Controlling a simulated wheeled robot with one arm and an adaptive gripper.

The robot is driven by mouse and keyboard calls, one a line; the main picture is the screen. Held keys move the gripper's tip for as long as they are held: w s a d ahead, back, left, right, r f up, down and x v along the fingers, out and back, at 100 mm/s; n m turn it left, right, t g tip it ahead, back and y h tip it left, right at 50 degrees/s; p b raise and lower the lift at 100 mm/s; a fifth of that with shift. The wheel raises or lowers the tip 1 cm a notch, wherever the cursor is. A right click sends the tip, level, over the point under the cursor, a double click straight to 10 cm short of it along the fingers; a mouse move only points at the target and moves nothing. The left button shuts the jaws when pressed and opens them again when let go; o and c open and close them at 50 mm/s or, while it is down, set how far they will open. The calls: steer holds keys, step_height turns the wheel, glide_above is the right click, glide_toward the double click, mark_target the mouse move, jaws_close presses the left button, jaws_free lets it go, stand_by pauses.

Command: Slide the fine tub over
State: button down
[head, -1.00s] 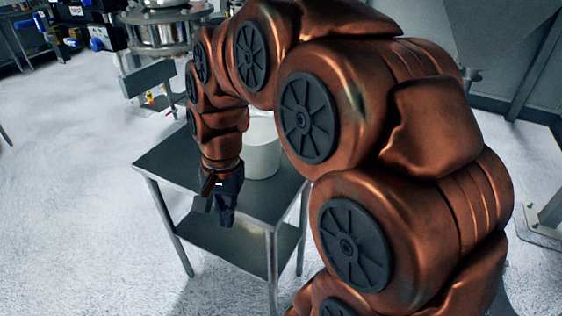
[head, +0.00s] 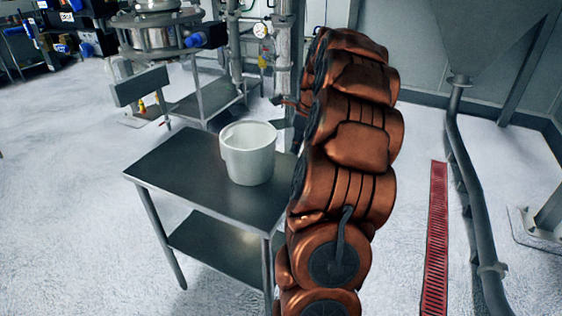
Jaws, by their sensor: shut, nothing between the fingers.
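The white tub (head: 249,160) stands upright and open at the top on the dark metal side table (head: 190,170), near its back right corner. My gripper (head: 279,123) is mostly hidden behind my arm; only a small dark part shows at the arm's left edge, behind and right of the tub. What shows of it looks apart from the tub, with nothing held. My arm rises on the right of the table and covers its right edge. The tub's right side lies close to the arm in the picture.
The sifter (head: 157,36) stands behind the table at the upper left, with a low metal stand (head: 206,101) near it. The left and front of the tabletop are bare. A red floor grate (head: 437,240) and a grey pipe (head: 478,220) lie to the right.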

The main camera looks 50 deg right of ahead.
steer(key=p+x, duration=0.2)
steer(key=x, duration=0.7)
steer(key=shift+a, duration=0.1)
steer(key=w, duration=0.1)
steer(key=w+p, duration=0.1)
steer(key=w, duration=0.1)
steer(key=shift+a+f, duration=0.2)
steer(key=shift+a, duration=0.2)
steer(key=shift+w+a+f+p, duration=0.15)
steer(key=shift+w+p, duration=0.15)
steer(key=shift+w, duration=0.3)
